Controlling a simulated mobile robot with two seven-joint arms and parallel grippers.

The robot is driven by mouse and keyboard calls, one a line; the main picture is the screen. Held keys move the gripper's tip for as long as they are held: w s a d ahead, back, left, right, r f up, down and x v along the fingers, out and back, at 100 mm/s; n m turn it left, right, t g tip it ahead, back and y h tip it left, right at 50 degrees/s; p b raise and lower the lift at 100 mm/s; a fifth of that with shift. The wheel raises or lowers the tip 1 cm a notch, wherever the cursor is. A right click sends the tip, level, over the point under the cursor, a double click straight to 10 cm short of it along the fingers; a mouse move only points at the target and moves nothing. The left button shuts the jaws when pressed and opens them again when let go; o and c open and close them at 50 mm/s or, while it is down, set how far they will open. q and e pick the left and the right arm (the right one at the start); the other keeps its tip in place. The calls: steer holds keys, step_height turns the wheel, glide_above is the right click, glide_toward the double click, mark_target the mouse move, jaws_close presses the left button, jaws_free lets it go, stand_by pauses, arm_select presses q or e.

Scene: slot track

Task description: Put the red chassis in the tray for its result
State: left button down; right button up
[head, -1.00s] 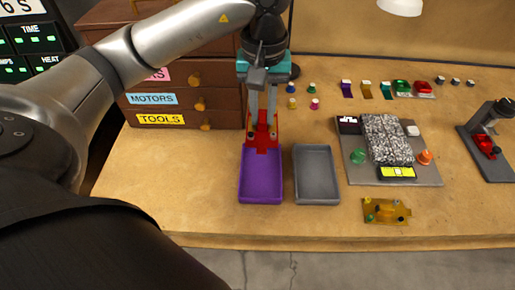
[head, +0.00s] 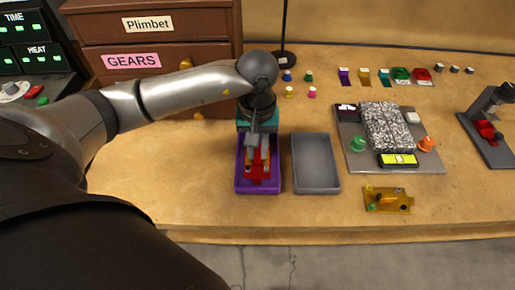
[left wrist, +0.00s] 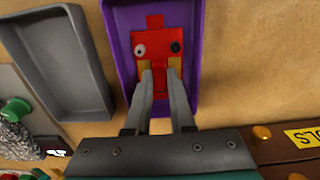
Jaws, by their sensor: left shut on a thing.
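The red chassis (head: 258,172) is in my left gripper (head: 257,160), over the purple tray (head: 240,186). In the left wrist view, the left gripper (left wrist: 160,78) is shut on the chassis (left wrist: 158,48), which lies within the outline of the purple tray (left wrist: 191,88). I cannot tell whether the chassis touches the tray floor. The grey tray (head: 316,164) stands empty to the right of the purple one; it also shows in the left wrist view (left wrist: 60,65). My right gripper is not in view.
A yellow chassis with small parts (head: 388,200) lies near the front edge. A grey plate with a speckled strip (head: 388,128) and a red-and-dark stand (head: 490,130) are at right. The drawer cabinet (head: 205,30) is behind my left arm. Several coloured caps (head: 290,91) lie at the back.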

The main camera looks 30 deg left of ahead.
mark_target(258, 152)
arm_select(q)
steer(key=shift+f, duration=0.1)
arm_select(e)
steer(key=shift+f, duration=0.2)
arm_select(q)
steer(key=c, duration=0.8)
jaws_free()
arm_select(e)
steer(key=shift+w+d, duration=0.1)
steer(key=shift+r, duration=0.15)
arm_select(q)
steer(key=shift+r, duration=0.45)
step_height(258, 152, up, 7)
steer(key=shift+w+p, duration=0.1)
steer(key=shift+p, duration=0.7)
step_height(258, 152, up, 4)
steer(key=shift+r+p, duration=0.25)
steer(key=shift+p, duration=0.1)
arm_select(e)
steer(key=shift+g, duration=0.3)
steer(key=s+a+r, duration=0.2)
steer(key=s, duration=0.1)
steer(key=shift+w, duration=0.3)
